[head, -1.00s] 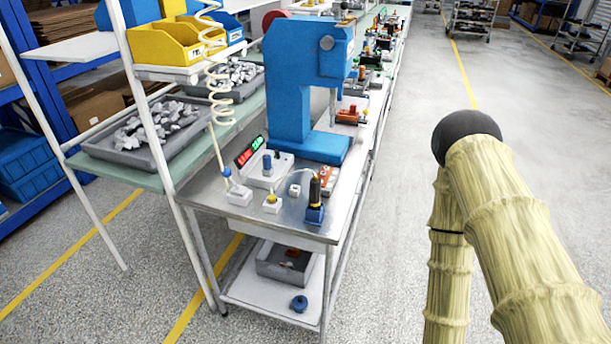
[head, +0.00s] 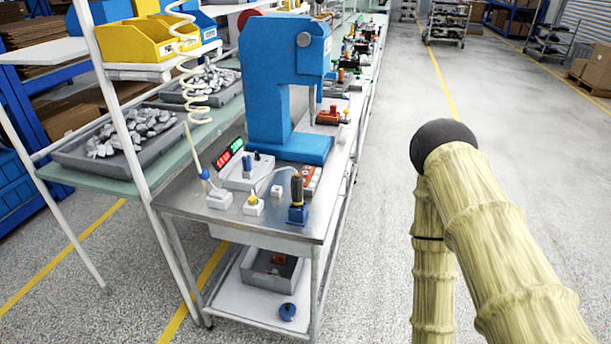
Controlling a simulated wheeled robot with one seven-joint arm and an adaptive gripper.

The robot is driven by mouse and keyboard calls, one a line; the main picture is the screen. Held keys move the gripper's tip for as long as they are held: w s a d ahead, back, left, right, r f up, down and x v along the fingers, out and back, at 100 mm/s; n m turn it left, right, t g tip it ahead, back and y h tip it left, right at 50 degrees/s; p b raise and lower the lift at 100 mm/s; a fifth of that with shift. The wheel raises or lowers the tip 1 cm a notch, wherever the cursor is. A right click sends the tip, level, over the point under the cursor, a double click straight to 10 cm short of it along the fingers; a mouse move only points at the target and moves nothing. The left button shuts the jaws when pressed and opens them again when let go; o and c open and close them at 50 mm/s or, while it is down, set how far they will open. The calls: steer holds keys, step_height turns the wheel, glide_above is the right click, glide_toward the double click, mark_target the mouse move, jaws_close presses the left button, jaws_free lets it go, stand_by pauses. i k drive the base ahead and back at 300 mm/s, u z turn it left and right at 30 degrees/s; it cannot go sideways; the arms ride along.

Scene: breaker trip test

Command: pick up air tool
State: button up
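A slim cream wand (head: 193,148) with a blue lower end hangs below the cream coiled hose (head: 192,80). It meets a small white block (head: 220,199) at the bench's front left corner, and this looks like the air tool. A dark-handled tool with a yellowish band (head: 297,187) stands upright in a blue holder (head: 297,214) at the bench's front right. I cannot tell for certain which is the air tool. My arm, in a cream sleeve with a dark joint, fills the right side, well apart from the bench. My gripper is not in view.
A blue press (head: 272,95) stands on the metal bench (head: 185,198). Small white fixtures and a lit red-green display (head: 230,152) crowd its front. A white upright post (head: 118,110) rises at the left, beside grey trays of parts (head: 75,160). The grey floor (head: 375,230) right of the bench is clear.

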mark_target(297, 181)
steer(key=u, duration=0.65)
steer(key=k, duration=0.85)
steer(key=u, duration=0.85)
steer(key=k, duration=0.35)
steer(key=z, duration=0.15)
steer(key=i, duration=0.7)
steer(key=z, duration=0.2)
